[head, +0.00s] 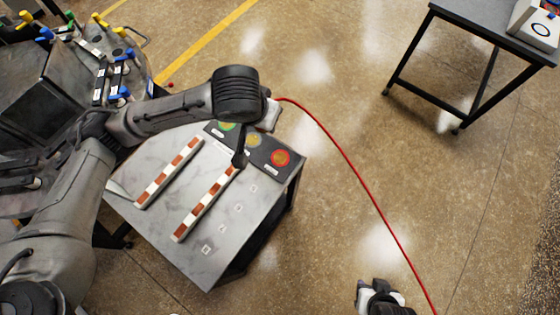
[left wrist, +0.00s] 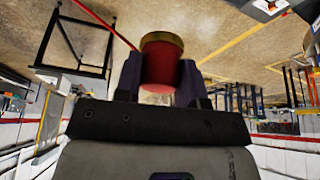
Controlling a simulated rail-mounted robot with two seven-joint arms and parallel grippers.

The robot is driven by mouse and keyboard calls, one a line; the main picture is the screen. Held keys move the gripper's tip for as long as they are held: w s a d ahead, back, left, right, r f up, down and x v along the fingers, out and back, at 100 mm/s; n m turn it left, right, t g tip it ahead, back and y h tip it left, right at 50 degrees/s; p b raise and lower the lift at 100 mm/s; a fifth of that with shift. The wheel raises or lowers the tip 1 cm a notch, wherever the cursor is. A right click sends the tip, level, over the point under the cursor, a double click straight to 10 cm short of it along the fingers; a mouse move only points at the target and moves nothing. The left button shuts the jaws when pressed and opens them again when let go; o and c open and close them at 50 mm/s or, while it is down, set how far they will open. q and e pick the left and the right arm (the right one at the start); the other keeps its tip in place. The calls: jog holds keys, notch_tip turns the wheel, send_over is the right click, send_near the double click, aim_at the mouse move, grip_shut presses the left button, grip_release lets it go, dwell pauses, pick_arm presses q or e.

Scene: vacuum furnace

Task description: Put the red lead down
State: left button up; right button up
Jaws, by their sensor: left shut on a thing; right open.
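The red lead (head: 350,165) runs from my left gripper (head: 271,114) in a long curve to the bottom edge of the head view. In the left wrist view its red plug end with a brass-coloured rim (left wrist: 161,62) sits between the two fingers, which are shut on it. In the head view the wrist hides most of this gripper and the plug. The gripper is over the far edge of a grey-topped table (head: 222,240), near a dark panel with coloured discs (head: 262,150). My right gripper (head: 378,298) is open at the bottom edge, apart from the lead.
Two striped brown and white bars (head: 170,172) lie on the table, with small labelled squares beside them. A round dark fixture with coloured clamps (head: 70,65) stands at upper left. A second table (head: 490,25) is at upper right.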

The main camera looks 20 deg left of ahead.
pick_arm(q)
jog(key=d+f+m+b, duration=0.1)
jog(key=d+f+b, duration=0.65)
jog(key=f, duration=0.75)
jog(key=m+g+h+b, duration=0.1)
jog(key=m+g+h, duration=0.35)
jog(key=m, duration=1.25)
send_over(284, 159)
jog(key=a, duration=0.2)
notch_tip(284, 159, down, 9)
jog(key=shift+d+f, duration=0.1)
jog(key=shift+f, duration=0.05)
jog(key=shift+f+y+b, duration=0.25)
jog(key=shift+f+b, duration=0.4)
jog(key=shift+f, duration=1.3)
pick_arm(e)
notch_tip(284, 159, down, 12)
pick_arm(q)
jog(key=shift+f, duration=0.2)
pick_arm(e)
jog(key=shift+r, duration=0.1)
